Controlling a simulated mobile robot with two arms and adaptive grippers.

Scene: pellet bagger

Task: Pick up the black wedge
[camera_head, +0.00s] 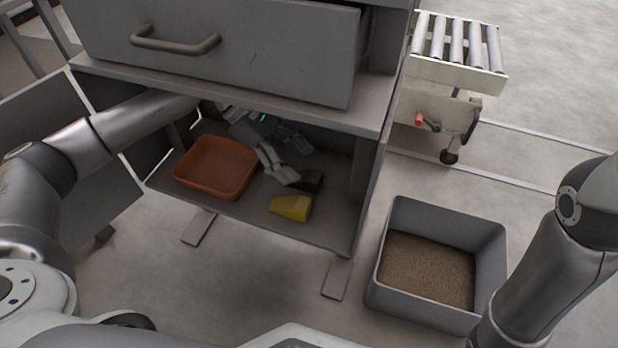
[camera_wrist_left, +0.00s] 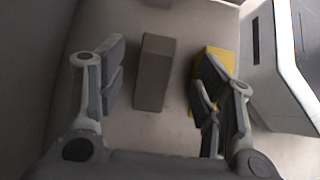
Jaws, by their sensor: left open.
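The black wedge (camera_head: 313,182) lies on the low shelf under the drawer, partly hidden behind a finger of my left gripper in the head view. My left gripper (camera_head: 294,163) reaches in under the drawer and is open. In the left wrist view the wedge (camera_wrist_left: 153,72) shows as a dark block between the two spread fingers of the gripper (camera_wrist_left: 161,66), with a gap on each side. I cannot tell the fingers' height over it. My right gripper is out of view; only part of that arm shows.
A yellow wedge (camera_head: 290,208) lies close to the black one; the right finger partly covers it in the wrist view (camera_wrist_left: 218,57). An orange tray (camera_head: 183,182) stands left on the shelf (camera_head: 330,228). The drawer cabinet (camera_head: 260,60) overhangs it. A grey bin (camera_head: 420,309) of pellets stands right.

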